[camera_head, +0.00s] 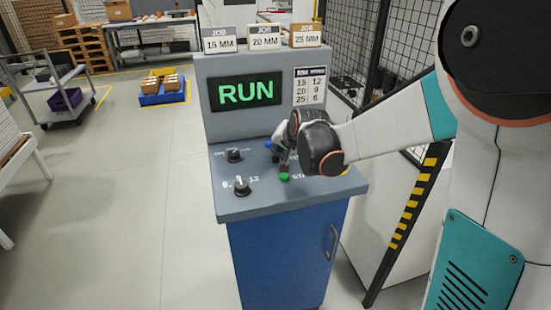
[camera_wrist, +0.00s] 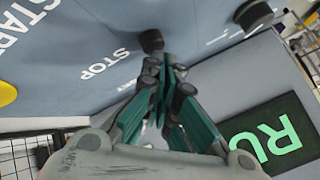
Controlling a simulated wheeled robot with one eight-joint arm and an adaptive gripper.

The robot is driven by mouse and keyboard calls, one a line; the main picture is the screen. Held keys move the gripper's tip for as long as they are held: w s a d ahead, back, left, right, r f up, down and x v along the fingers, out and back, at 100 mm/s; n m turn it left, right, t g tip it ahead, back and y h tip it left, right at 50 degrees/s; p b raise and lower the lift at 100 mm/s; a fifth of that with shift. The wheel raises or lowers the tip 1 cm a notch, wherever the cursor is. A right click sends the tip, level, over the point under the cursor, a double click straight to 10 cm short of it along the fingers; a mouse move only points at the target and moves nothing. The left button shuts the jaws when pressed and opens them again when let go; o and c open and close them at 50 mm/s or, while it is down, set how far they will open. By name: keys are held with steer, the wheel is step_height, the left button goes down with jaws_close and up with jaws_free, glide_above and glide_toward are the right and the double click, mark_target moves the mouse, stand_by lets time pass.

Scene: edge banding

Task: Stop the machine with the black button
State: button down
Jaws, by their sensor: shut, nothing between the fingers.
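The control panel (camera_head: 262,195) is a grey sloped top on a blue cabinet, and its screen (camera_head: 245,91) reads RUN in green. In the wrist view the black button (camera_wrist: 151,40) stands beside the STOP lettering (camera_wrist: 103,66). My gripper (camera_wrist: 160,64) is shut and empty, with its fingertips right by the black button; I cannot tell whether they touch it. In the head view my gripper (camera_head: 283,160) is low over the panel's middle and hides the black button.
A green button (camera_head: 284,177) sits just in front of my gripper and a blue one (camera_head: 268,144) behind it. Two black knobs (camera_head: 233,155) (camera_head: 241,187) are on the left. A yellow part (camera_wrist: 6,93) lies by the panel's edge. Labelled boxes (camera_head: 264,37) stand on top.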

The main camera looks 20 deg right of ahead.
steer(key=shift+f, duration=0.4)
stand_by(0.3)
steer(key=shift+r, duration=0.15)
steer(key=shift+r+p, duration=0.4)
steer(key=shift+r, duration=0.35)
steer(key=shift+r, duration=0.15)
steer(key=shift+r+p, duration=1.85)
steer(key=shift+r, duration=0.5)
